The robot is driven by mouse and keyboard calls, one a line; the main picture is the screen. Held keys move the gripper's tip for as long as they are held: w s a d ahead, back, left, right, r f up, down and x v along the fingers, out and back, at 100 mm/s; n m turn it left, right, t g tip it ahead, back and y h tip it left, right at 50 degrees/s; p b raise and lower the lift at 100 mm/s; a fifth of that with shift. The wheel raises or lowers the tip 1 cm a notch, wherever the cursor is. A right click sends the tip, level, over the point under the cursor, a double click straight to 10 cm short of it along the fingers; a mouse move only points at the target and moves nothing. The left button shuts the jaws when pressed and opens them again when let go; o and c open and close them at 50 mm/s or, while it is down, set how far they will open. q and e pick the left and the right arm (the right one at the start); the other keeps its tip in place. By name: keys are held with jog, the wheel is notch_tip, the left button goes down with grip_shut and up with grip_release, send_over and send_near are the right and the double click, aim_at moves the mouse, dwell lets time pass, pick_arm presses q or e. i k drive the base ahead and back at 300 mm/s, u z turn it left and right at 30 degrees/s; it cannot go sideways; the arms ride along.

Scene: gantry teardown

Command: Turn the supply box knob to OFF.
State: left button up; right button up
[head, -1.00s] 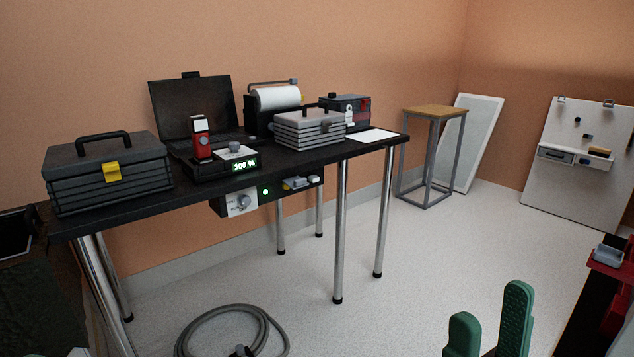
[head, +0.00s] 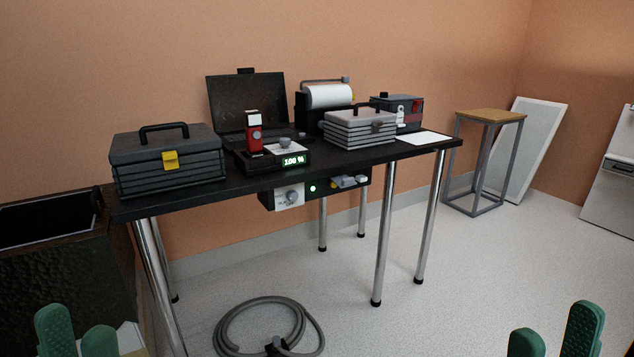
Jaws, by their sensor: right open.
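The supply box (head: 314,196) hangs under the front of the black table. Its pale plate carries a round grey knob (head: 292,197) with small lettering that I cannot read well. A green light glows beside the plate. My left gripper (head: 77,330) is at the bottom left, its two green fingers apart, with nothing seen between them. My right gripper (head: 555,328) is at the bottom right, open and empty. Both are well away from the knob. Which way the knob points is too small to tell.
The black table (head: 205,193) holds a toolbox (head: 168,165), a display unit reading 100 % and other cases. A coiled grey hose (head: 225,325) lies on the floor below the table front. A dark bin (head: 60,270) stands at the left.

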aim_at(292, 195)
jog(key=u, duration=0.7)
jog(key=i, duration=1.15)
jog(key=z, duration=0.35)
